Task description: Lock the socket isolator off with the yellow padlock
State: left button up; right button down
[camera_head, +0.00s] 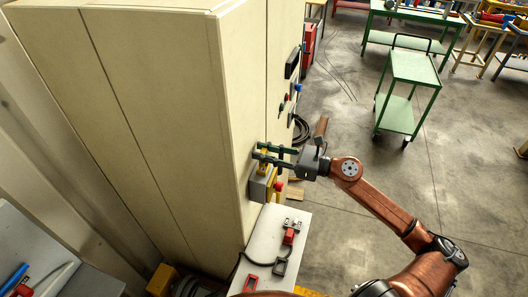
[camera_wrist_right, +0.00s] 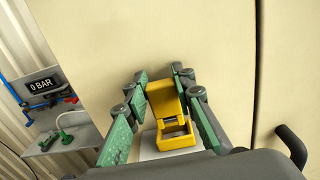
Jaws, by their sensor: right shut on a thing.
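My right gripper (camera_head: 259,151) reaches in from the right to the side of the cream cabinet, just above a grey box (camera_head: 258,188) fixed there. A yellow and red part (camera_head: 278,187) shows on the box's outer face, apparently the socket isolator. In the right wrist view my right gripper (camera_wrist_right: 163,76) is shut on a yellow block (camera_wrist_right: 163,99), apparently the padlock. A squarish yellow part with an opening (camera_wrist_right: 176,135) shows just below it, in front of the grey box (camera_wrist_right: 148,147). I cannot tell whether a shackle passes through anything. My left gripper is not in view.
A pale shelf (camera_head: 262,247) below the box carries a red item (camera_head: 289,237), black frames (camera_head: 280,266) and a cable. Dark controls (camera_head: 292,63) sit farther along the cabinet (camera_head: 170,130). A green trolley (camera_head: 413,68) stands beyond open floor.

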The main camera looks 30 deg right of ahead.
jog(key=shift+f+b, duration=1.3)
jog(key=shift+f, duration=0.15)
jog(key=c, duration=1.5)
grip_release()
jog(key=shift+c, duration=0.2)
jog(key=shift+d, duration=0.1)
jog(key=v, duration=1.2)
jog(key=shift+w, duration=0.1)
